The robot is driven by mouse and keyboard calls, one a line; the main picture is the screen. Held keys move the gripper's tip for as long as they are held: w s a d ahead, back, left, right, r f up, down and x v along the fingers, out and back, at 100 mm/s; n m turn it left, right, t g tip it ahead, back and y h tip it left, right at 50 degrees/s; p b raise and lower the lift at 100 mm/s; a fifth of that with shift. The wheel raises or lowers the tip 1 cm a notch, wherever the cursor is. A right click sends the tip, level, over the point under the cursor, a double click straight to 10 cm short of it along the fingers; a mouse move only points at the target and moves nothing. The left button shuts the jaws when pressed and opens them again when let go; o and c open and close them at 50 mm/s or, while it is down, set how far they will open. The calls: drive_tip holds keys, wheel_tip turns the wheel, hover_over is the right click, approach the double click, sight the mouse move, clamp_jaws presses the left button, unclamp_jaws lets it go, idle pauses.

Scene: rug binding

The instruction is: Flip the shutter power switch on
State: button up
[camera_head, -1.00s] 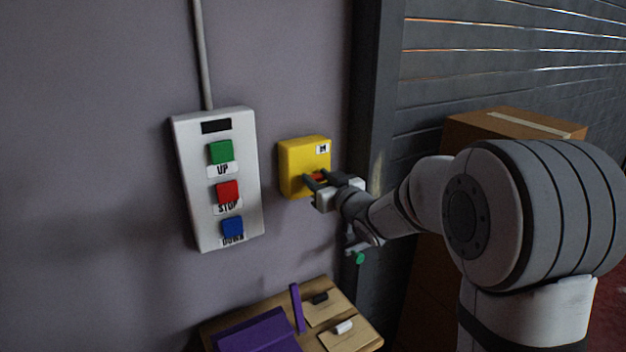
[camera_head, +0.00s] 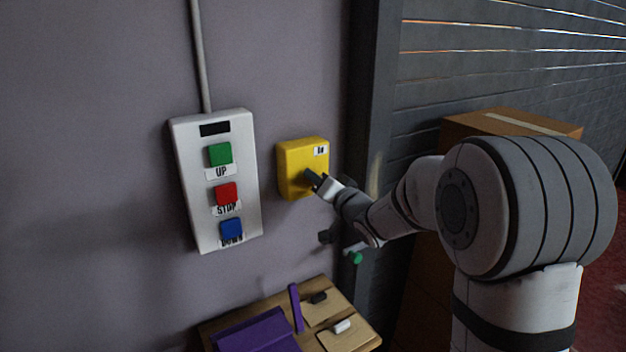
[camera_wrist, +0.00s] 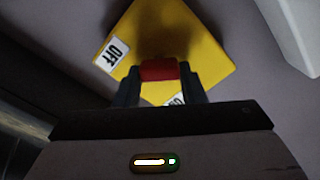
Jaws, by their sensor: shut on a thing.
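The yellow switch box (camera_head: 293,160) is mounted on the wall, right of the white control panel. A small white label at its upper right seems to read ON. My gripper (camera_head: 311,179) is at the box's lower right front, its fingers hiding the red handle in the head view. In the wrist view, my gripper (camera_wrist: 160,75) is shut on the red switch handle (camera_wrist: 158,69), one finger on each side. The yellow box (camera_wrist: 205,55) is behind it, with an OFF label (camera_wrist: 112,52) at the left. A second label near the right finger is partly hidden.
The white panel (camera_head: 247,165) carries green UP, red STOP and blue DOWN buttons. A small wooden table (camera_head: 368,340) with purple objects and cards stands below. A cardboard box (camera_head: 470,126) and the slatted shutter (camera_head: 510,70) are behind my arm at the right.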

drive_tip(key=shift+f+m, duration=0.3)
drive_tip(key=shift+m, duration=0.1)
drive_tip(key=o, duration=1)
drive_tip(key=shift+s+r, duration=0.1)
drive_tip(key=shift+r, duration=0.15)
drive_tip(key=shift+s+d, duration=0.1)
drive_tip(key=b+v, duration=0.1)
drive_tip(key=v, duration=0.6)
drive_tip(key=shift+s+d+b, duration=0.2)
drive_tip(key=shift+s+b, duration=0.05)
drive_tip(key=shift+b, duration=0.1)
